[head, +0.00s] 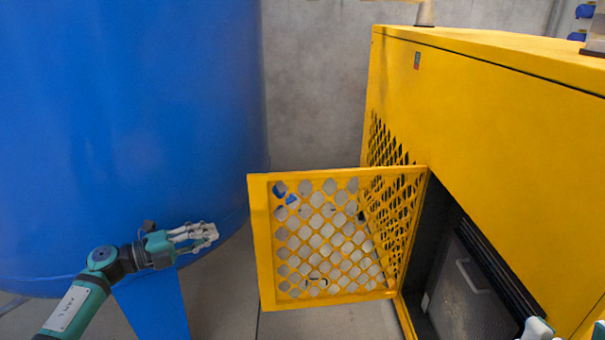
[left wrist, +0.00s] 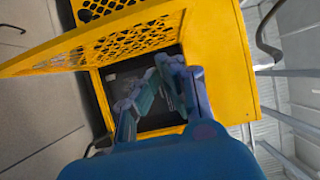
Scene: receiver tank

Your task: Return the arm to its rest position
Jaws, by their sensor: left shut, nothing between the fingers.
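My left gripper (head: 212,232) is in front of the blue tank's lower edge, left of the open yellow mesh door and apart from it. Its fingers are together and hold nothing. In the left wrist view its fingers (left wrist: 154,84) show before the yellow cabinet's dark opening. My left arm comes in from the lower left corner. Light and teal parts of my right gripper (head: 538,328) show at the bottom right edge. Most of it is cut off, so its jaw state is unclear.
The yellow mesh door (head: 258,240) stands swung out from the yellow cabinet (head: 480,120). Inside the opening is a dark panel (head: 465,300) with a handle. The large blue tank (head: 130,110) fills the left, with a blue leg (head: 155,305) below. Grey floor shows between tank and door.

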